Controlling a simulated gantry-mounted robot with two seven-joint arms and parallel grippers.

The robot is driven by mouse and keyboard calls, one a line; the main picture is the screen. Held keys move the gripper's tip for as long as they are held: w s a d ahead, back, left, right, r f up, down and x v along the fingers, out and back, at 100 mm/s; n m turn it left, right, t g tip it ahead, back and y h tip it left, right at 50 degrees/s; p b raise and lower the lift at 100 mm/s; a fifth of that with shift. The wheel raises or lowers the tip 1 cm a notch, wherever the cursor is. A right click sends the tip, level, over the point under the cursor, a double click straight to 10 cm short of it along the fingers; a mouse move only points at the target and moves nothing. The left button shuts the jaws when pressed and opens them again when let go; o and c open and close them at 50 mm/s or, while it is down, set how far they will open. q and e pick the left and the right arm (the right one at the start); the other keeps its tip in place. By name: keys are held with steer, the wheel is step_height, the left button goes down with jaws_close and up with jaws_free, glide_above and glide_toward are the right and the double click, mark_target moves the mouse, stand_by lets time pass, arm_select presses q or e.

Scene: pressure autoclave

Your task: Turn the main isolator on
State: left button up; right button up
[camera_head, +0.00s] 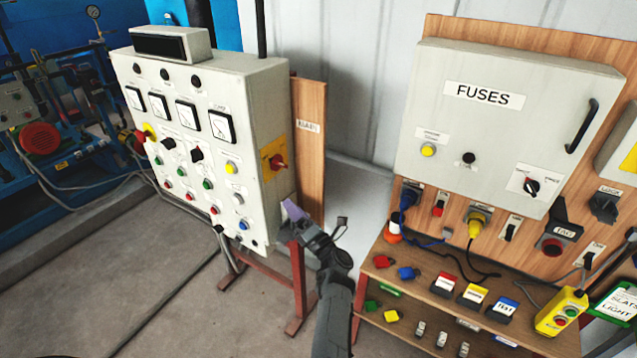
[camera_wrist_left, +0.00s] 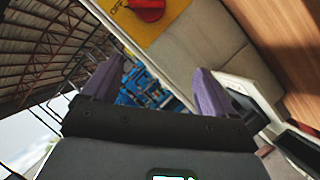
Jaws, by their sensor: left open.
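The main isolator is a red rotary handle (camera_head: 277,162) on a yellow plate (camera_head: 268,150) on the right side wall of the grey control cabinet (camera_head: 215,80). In the left wrist view the red handle (camera_wrist_left: 146,8) and the yellow plate (camera_wrist_left: 163,28) are cut off by the top edge, with the word OFF beside the handle. My left gripper (camera_head: 292,209) is below the isolator, close to the cabinet's side, and apart from the handle. In the left wrist view its purple fingers (camera_wrist_left: 156,82) are spread with nothing held. My right gripper is not in view.
A wooden panel (camera_head: 309,150) stands just right of the isolator. A fuse box (camera_head: 500,125) hangs on a wooden board further right. Below it, a shelf (camera_head: 420,292) holds coloured tags, blocks and a yellow push-button box (camera_head: 562,311). Open floor (camera_head: 190,300) lies left of my arm.

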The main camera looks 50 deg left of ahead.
mark_target(284, 165)
arm_select(q)
steer(key=w+r+n+g+b, duration=0.1)
steer(key=w+r+n, duration=0.25)
steer(key=r, duration=0.25)
steer(key=shift+m, duration=0.35)
steer(key=p+x, duration=0.1)
steer(key=x, duration=0.3)
steer(key=p+x, duration=0.1)
steer(key=x, duration=0.3)
steer(key=shift+w+a+r, duration=0.15)
steer(key=shift+a+r, duration=0.1)
steer(key=shift+r, duration=0.1)
steer(key=shift+x, duration=0.8)
steer(key=shift+f, duration=0.1)
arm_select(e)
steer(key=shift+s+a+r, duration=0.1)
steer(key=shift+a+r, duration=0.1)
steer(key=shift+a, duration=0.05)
arm_select(q)
steer(key=shift+c, duration=0.4)
steer(key=c, duration=0.9)
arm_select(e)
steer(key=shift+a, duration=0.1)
